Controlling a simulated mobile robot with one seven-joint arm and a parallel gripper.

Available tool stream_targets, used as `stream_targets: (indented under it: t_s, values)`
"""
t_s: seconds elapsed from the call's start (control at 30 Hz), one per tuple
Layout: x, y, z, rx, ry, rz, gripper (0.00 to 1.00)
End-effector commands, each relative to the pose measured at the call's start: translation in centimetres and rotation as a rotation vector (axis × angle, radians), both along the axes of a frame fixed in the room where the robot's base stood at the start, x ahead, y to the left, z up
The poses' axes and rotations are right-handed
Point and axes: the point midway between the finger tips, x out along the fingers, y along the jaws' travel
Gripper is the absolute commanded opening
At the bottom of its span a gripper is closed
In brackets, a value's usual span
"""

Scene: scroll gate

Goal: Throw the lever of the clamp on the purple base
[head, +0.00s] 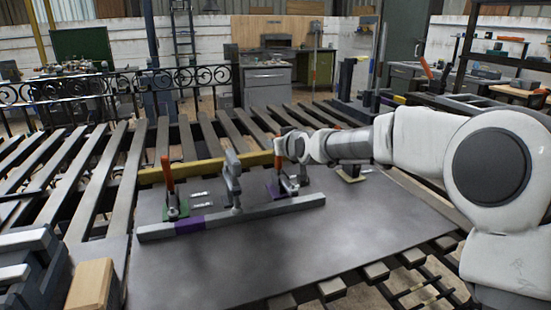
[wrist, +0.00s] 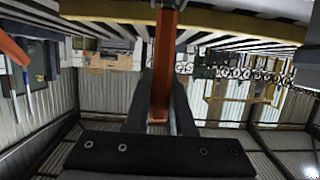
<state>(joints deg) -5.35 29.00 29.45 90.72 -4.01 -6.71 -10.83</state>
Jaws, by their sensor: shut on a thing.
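The clamp on the purple base (head: 273,187) stands on the grey table, behind the right part of a long grey bar. Its orange lever (head: 278,162) stands roughly upright, its top partly hidden by my gripper (head: 281,147). In the wrist view, which looks upside down, the orange lever (wrist: 165,50) runs down between the two dark fingers of my gripper (wrist: 162,85). My gripper is shut on this lever. My arm reaches in from the right.
Left of it are a grey upright clamp (head: 232,178) and a clamp on a green base (head: 177,209) with its own orange lever (head: 167,173). The long grey bar (head: 260,208) lies in front, a yellow bar (head: 205,167) behind. The front tabletop (head: 290,250) is clear.

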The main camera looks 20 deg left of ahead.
Motion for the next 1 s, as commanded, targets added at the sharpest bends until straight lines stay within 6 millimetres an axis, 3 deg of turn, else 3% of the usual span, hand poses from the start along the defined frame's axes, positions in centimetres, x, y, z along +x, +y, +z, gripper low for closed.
stream_targets:
  t_s: [0.83, 0.87, 1.0]
  values:
    - [-0.23, -0.16, 0.08, 0.051, -0.068, 0.0, 0.0]
    - [-0.23, -0.17, 0.07, 0.051, -0.068, 0.0, 0.24]
    - [-0.22, -0.17, 0.06, 0.051, -0.068, 0.0, 0.49]
